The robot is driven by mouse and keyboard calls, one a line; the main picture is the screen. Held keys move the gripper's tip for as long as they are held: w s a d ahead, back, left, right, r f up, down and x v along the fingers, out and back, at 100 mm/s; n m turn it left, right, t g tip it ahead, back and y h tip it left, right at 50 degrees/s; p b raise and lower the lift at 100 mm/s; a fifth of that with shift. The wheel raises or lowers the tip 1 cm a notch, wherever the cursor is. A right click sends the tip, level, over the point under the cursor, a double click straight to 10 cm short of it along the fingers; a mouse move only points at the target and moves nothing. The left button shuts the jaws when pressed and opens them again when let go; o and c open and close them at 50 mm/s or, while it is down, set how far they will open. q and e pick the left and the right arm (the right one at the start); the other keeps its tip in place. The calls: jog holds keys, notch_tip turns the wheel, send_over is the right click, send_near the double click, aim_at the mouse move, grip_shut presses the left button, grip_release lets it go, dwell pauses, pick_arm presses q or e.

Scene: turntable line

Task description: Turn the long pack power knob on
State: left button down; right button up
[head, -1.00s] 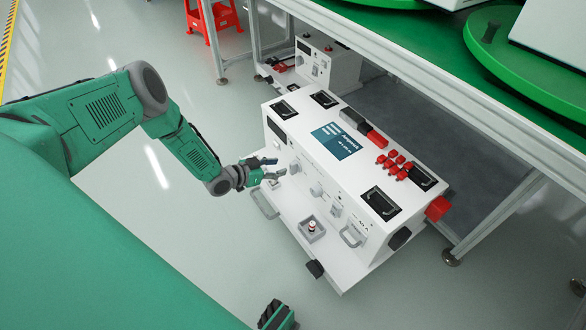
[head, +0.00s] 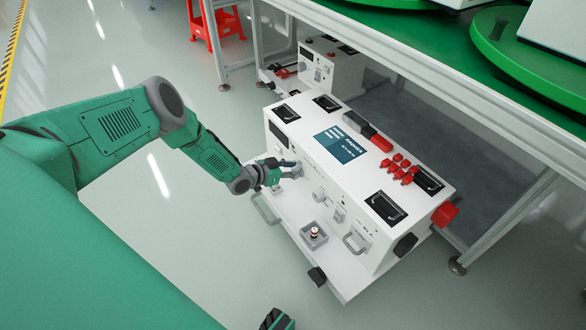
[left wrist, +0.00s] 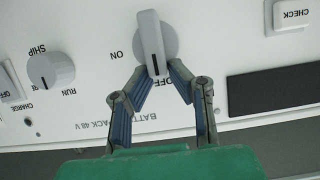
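The long white power pack (head: 330,185) sits low beside the bench in the head view. In the left wrist view its grey power knob (left wrist: 152,36) has a long raised handle, with its dark line pointing down at OFF; ON is printed to its left. My left gripper (left wrist: 160,74) is at the knob, its two fingertips apart on either side of the handle's lower end. I cannot tell whether they touch it. In the head view my left gripper (head: 288,169) is at the pack's front panel.
A smaller SHIP/RUN knob (left wrist: 50,70) is left of the power knob, and a CHECK button (left wrist: 291,14) is at right. The bench frame (head: 500,215) stands behind; floor is clear in front.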

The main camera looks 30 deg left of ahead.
pick_arm(q)
jog(key=shift+s+a+f, duration=0.1)
jog(key=shift+s+f, duration=0.1)
